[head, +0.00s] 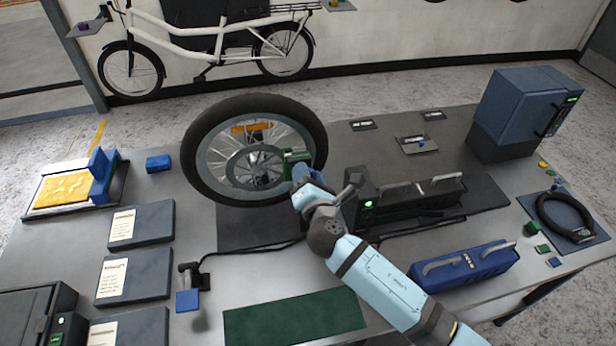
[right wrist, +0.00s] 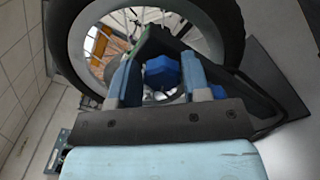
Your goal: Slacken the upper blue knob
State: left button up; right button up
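A bicycle wheel (head: 212,185) with a black tyre stands tilted in a dark stand (head: 368,214) on the workbench. A green bracket (head: 291,158) sits at the wheel's right side. In the right wrist view a faceted blue knob (right wrist: 161,72) lies between the two fingers of my right gripper (right wrist: 157,70). The fingers flank it closely; whether both press on it cannot be told. A second blue knob (right wrist: 217,91) shows partly behind the right finger, nearer the stand's base. In the head view my right gripper (head: 301,172) is at the bracket. My left gripper is not in view.
A blue toolbox (head: 464,270) and a green mat (head: 294,318) lie at the front. A dark blue cabinet (head: 515,115) stands at the back right. Grey boxes (head: 140,224) and a yellow tray (head: 63,190) are on the left. A cable crosses the bench beside the stand.

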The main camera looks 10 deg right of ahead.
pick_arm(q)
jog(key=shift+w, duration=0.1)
pick_arm(e)
jog(key=shift+o, duration=1.1)
jog(key=shift+f, duration=0.1)
pick_arm(q)
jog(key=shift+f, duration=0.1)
jog(key=b, duration=0.1)
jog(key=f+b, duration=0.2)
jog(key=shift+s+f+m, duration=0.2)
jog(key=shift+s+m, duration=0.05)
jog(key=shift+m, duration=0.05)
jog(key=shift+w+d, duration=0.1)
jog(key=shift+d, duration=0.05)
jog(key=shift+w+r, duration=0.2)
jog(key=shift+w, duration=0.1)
pick_arm(e)
jog(key=s, duration=1.3)
jog(key=shift+s, duration=0.35)
